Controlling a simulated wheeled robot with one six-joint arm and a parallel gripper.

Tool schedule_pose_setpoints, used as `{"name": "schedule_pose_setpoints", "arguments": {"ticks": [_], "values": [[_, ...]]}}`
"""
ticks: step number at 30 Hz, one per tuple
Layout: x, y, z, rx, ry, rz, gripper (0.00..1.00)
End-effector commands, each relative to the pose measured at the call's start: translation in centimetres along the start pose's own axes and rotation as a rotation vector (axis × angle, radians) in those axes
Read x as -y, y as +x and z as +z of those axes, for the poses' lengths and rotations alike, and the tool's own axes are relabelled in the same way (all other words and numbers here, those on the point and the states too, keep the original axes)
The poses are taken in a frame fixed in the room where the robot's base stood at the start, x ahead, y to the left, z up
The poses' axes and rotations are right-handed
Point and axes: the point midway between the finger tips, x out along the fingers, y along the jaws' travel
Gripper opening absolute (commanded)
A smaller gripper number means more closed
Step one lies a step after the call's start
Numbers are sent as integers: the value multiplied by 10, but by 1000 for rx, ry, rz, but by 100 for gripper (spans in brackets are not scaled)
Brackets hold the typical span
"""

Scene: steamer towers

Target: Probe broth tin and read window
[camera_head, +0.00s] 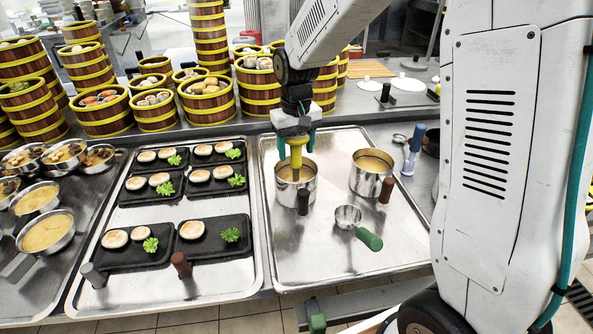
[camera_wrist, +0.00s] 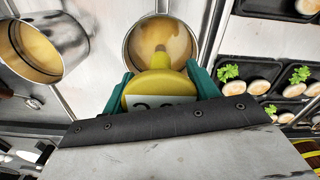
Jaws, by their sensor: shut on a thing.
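My gripper (camera_head: 296,136) is shut on a yellow probe (camera_head: 297,156) and holds it upright, pointing down, over the left broth tin (camera_head: 307,192). The probe's lower end reaches the tin's mouth; I cannot tell how deep it is in the broth. In the wrist view, my teal fingers (camera_wrist: 160,78) clasp the yellow probe (camera_wrist: 160,84) on both sides, with the tin (camera_wrist: 130,42) beyond it. The pale read window (camera_wrist: 143,101) shows dark characters, cut off by my gripper's black edge, so I cannot read it. A second broth tin (camera_head: 368,185) stands to the right.
Both tins stand on a metal tray (camera_head: 300,262) with a green-handled ladle (camera_head: 348,216). A tray (camera_head: 222,285) of black plates with buns lies left. Bowls (camera_head: 45,233) stand farther left. Steamer towers (camera_head: 208,103) line the back. The tray's front is clear.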

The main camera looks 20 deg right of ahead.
Motion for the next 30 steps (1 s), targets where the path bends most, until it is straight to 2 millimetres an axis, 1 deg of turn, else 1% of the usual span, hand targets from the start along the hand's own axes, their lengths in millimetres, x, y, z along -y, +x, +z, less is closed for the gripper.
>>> {"name": "schedule_pose_setpoints", "arguments": {"ticks": [8,30], "values": [[0,-2,0,-1,0,0,23],[0,-61,-1,-2,0,0,23]]}}
